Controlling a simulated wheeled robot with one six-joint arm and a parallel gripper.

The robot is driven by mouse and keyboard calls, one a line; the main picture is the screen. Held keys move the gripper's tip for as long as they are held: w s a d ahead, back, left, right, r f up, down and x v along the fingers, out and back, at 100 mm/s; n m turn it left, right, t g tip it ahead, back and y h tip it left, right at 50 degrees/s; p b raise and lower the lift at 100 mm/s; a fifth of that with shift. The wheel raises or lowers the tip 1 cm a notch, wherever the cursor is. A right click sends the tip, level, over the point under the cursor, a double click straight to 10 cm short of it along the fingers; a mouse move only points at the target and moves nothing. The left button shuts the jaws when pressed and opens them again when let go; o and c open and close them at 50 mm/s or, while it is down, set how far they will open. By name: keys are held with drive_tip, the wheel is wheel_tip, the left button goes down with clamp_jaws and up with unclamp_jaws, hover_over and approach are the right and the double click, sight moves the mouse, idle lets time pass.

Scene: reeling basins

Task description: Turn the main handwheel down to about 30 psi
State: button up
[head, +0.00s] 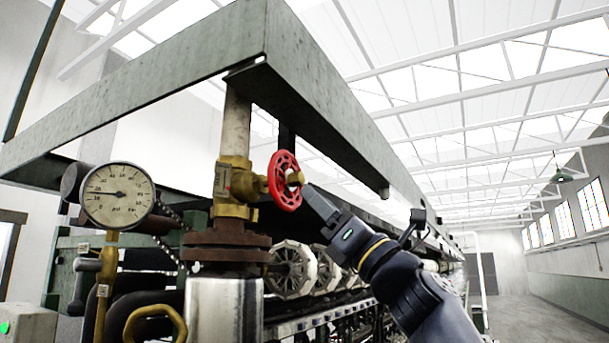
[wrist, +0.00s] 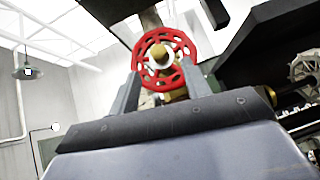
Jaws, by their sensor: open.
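The red main handwheel (head: 284,181) sits on a brass valve (head: 236,184) below a pale vertical pipe. It also shows in the wrist view (wrist: 184,45), with its brass hub facing me. A round pressure gauge (head: 119,209) is left of the valve; its needle points left and slightly up, and its numbers are too small to read surely. My gripper (head: 304,190) is at the right side of the wheel. In the wrist view my gripper (wrist: 163,82) has its two fingers apart, with the wheel's lower part showing between and beyond their tips. I cannot tell whether they touch it.
A green-grey metal beam frame (head: 180,75) hangs over the valve. A rusty flange (head: 226,247) and steel cylinder (head: 224,308) stand below it. Spoked reels (head: 291,268) line the machine behind my arm. A second brass handle (head: 155,318) is at lower left. Open floor lies right.

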sight(302, 184)
drive_tip(key=shift+p+x, duration=1.15)
drive_tip(key=shift+x, duration=1.55)
drive_tip(key=c, duration=0.9)
